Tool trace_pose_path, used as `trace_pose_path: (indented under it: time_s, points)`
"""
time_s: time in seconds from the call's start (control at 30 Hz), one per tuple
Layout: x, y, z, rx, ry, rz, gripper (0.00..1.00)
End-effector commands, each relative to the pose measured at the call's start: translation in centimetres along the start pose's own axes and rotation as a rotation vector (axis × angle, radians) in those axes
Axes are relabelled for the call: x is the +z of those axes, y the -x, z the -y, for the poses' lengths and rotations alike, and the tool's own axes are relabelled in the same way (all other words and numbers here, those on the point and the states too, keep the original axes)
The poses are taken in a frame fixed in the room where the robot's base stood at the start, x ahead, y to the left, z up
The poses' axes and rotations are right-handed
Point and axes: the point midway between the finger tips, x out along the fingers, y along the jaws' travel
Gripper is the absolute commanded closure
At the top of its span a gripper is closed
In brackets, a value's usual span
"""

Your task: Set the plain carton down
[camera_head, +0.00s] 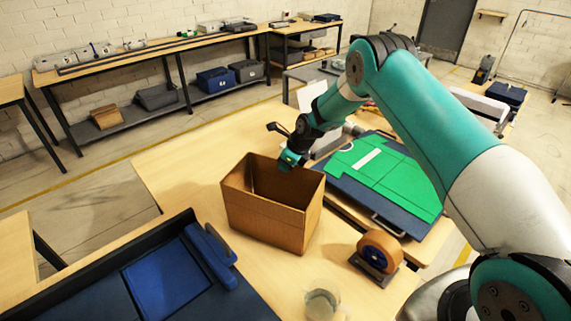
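The plain carton (268,218) is a brown, open-topped cardboard box standing upright at the middle of the wooden table. My gripper (288,163) is at its far rim, pointing down near the top of the far wall. The fingertips are small and partly hidden by the carton, so I cannot tell whether they are closed on the wall. The carton's base looks to be on or very close to the tabletop; a small gap cannot be ruled out.
A green cutting mat on a dark blue board (384,176) lies right of the carton. A brown tape roll on a dispenser (378,252) stands at the front right. A small clear round object (322,304) is in front. A blue padded tray (165,280) fills the lower left. Bare table (190,170) lies left of the carton.

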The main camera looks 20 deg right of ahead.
Motion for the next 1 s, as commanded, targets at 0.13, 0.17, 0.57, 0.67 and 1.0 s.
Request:
trace_pose_path:
  time_s: [0.13, 0.17, 0.57, 0.67, 1.0]
  points:
    - [0.0, 0.0, 0.0, 0.000, 0.000, 0.000, 0.71]
    - [0.0, 0.0, 0.0, 0.000, -0.001, 0.000, 0.71]
    - [0.1, 1.5, 0.1, -0.002, 0.000, 0.002, 0.71]
    - [0.0, 3.2, 0.1, -0.003, 0.000, 0.003, 0.71]
    - [0.0, 10.1, 0.1, -0.002, 0.000, 0.002, 0.71]
